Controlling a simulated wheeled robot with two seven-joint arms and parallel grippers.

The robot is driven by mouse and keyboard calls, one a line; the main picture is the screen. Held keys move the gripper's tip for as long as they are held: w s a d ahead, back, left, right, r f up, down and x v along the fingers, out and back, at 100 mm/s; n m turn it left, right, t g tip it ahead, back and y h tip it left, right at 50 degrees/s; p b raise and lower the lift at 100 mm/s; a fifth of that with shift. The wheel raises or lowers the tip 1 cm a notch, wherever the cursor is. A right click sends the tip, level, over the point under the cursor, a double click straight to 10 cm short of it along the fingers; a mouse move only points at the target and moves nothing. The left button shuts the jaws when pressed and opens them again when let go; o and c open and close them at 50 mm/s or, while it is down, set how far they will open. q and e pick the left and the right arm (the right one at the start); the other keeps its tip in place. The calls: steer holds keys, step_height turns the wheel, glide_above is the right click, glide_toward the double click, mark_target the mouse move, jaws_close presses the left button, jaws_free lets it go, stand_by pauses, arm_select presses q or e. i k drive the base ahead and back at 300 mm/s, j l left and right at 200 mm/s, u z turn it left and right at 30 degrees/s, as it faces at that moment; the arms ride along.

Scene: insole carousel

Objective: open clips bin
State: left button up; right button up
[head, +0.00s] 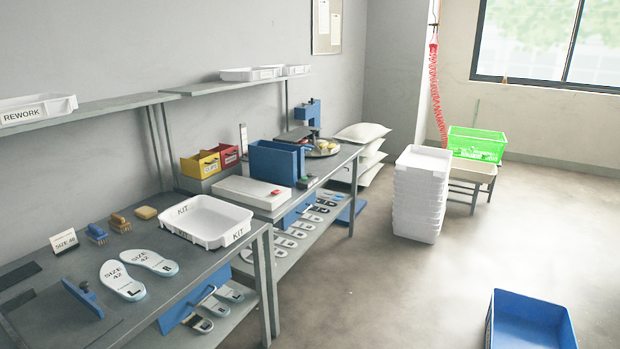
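No bin in the head view carries a label I can read as clips. A yellow bin (192,167) and a red bin (229,155) stand side by side at the back of the far bench, against the wall. Each has a small front label too small to read. Whether either is the clips bin I cannot tell. Neither of my grippers is in view.
A blue upright box (273,162) and a white flat box (252,191) stand by the bins. A white KIT tray (206,222) sits on the near bench (187,269) beside two insoles. Stacked white crates (420,195) and a blue crate (530,320) stand on open floor.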

mark_target(202, 165)
steer(key=i+z, duration=0.15)
steer(key=i, duration=0.7)
steer(key=i+j+z, duration=0.15)
steer(key=i, duration=0.7)
steer(key=i+u, duration=0.25)
steer(key=i, duration=0.2)
steer(key=i+l+u, duration=0.25)
steer(key=i, duration=0.2)
steer(key=i+u, duration=0.15)
steer(key=u, duration=0.25)
steer(key=i+u, duration=0.2)
steer(key=u, duration=0.2)
steer(key=i+u, duration=0.15)
steer(key=u, duration=0.25)
steer(key=i+l+u, duration=0.15)
steer(key=u, duration=0.25)
steer(key=i+l+u, duration=0.15)
steer(key=u, duration=0.25)
steer(key=i+l, duration=0.05)
steer(key=i, duration=0.05)
